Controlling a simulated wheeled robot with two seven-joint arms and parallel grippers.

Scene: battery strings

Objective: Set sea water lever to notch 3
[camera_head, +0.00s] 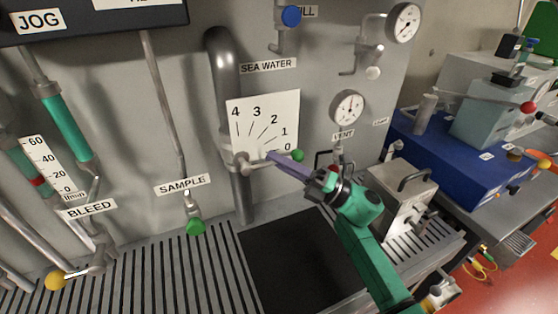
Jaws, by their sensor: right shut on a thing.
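The sea water lever (256,162) is a thin grey rod with a green ball end (298,155). It turns on a valve on the thick grey pipe, under the SEA WATER label (268,66). A white scale plate (265,106) behind it carries marks 0 to 4, with 0 at lower right and 4 at upper left. The lever points right, close to the 0 mark. My right gripper (272,157) comes from the lower right and is shut on the lever's rod, between pivot and ball. Its fingers hide part of the rod. My left gripper is not in view.
A pressure gauge (347,107) and VENT valve are right of the scale. The SAMPLE tap (194,224) with a green knob is at left. A grey metal box (400,190) stands beside my right arm. A dark recess (300,258) lies below in the slatted bench.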

